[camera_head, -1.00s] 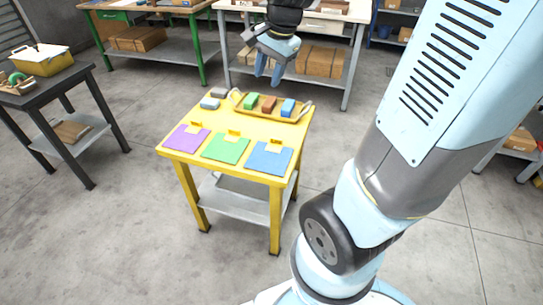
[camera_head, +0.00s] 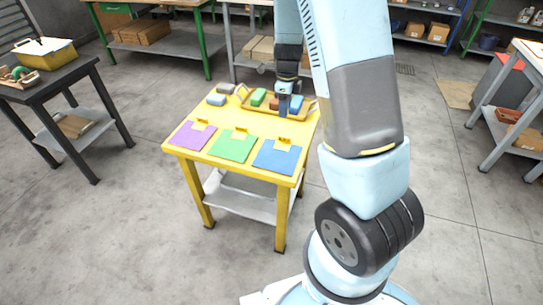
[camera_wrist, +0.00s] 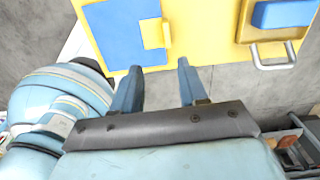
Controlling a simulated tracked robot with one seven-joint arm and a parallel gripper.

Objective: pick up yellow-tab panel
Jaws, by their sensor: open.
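Three flat panels lie in a row on the yellow table (camera_head: 215,172), each with a small yellow tab at its back edge: a purple one (camera_head: 190,136), a green one (camera_head: 233,149) and a blue one (camera_head: 274,161). In the head view my gripper (camera_head: 289,108) is above the right part of the table, behind the blue panel and by the tray. In the wrist view, the open, empty fingers (camera_wrist: 157,78) point toward the table edge, near the blue panel (camera_wrist: 115,30) and its yellow tab (camera_wrist: 153,34). No panel touches the fingers.
A yellow tray (camera_head: 262,112) with handles holds colored blocks at the table's back; its handle (camera_wrist: 275,58) shows at right in the wrist view. A dark table (camera_head: 50,90) stands at left.

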